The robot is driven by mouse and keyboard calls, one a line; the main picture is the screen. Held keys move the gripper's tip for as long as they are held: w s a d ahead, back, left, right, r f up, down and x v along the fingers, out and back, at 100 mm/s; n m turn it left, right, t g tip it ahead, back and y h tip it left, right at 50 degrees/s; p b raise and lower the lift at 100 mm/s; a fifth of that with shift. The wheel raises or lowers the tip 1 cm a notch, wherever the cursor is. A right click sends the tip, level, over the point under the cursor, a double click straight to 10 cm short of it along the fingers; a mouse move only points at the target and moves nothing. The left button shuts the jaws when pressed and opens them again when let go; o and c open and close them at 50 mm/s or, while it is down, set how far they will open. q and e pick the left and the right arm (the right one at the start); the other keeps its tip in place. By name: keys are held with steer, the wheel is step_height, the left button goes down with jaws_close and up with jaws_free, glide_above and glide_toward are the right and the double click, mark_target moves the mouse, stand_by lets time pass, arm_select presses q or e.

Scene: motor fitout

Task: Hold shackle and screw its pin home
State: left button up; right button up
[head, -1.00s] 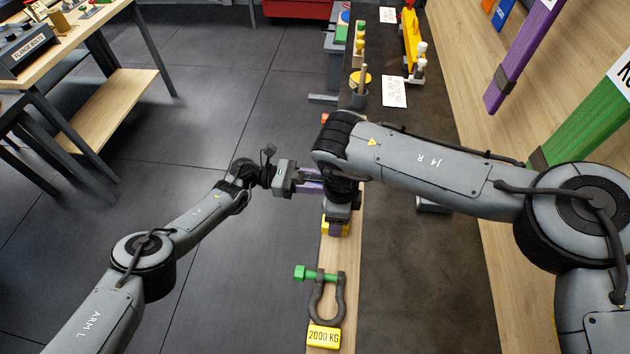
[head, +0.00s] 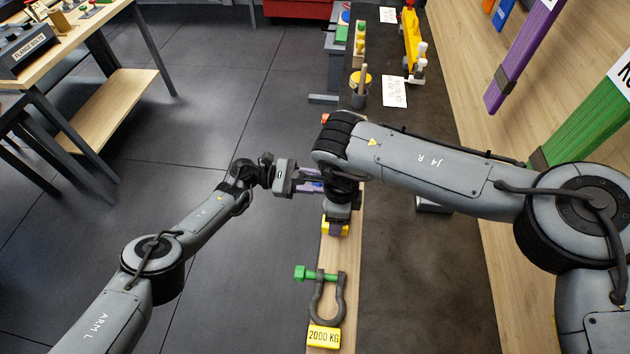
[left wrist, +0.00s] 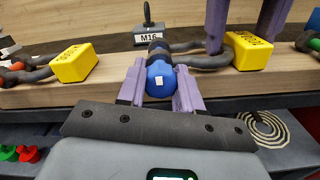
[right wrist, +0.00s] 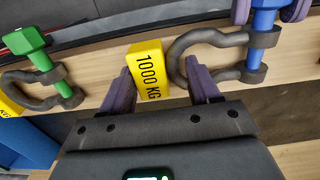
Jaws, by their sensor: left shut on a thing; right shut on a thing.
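The dark shackle (right wrist: 182,62) has a yellow 1000 KG block (right wrist: 147,72) at its bow. My right gripper (right wrist: 160,88) is shut on it at the block, with its purple fingers on either side. The blue pin (right wrist: 258,52) passes through one ear and reaches the other ear; how deep its thread sits is hidden. My left gripper (left wrist: 160,95) is shut on the blue pin head (left wrist: 160,78). In the head view, the left gripper (head: 316,186) meets the work from the left, and the right arm hides most of the shackle.
A green-pinned shackle (head: 323,300) with a yellow 2000 KG block (head: 323,336) lies nearer on the wooden strip (head: 329,258). Another yellow block (left wrist: 75,63) and dark shackle lie on the other side. An M16-labelled stand (left wrist: 148,38) is behind the pin.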

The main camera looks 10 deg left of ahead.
arm_select(q)
steer(key=shift+w+a, duration=0.1)
steer(key=shift+a, duration=0.2)
arm_select(e)
steer(key=shift+w+d, duration=0.1)
steer(key=shift+d, duration=0.25)
arm_select(q)
steer(key=o, duration=0.8)
steer(key=shift+o, duration=1.2)
arm_select(e)
steer(key=shift+a, duration=0.15)
arm_select(q)
steer(key=shift+d, duration=0.25)
steer(key=a, duration=1.2)
arm_select(e)
steer(key=shift+a, duration=0.15)
steer(key=o, duration=1.2)
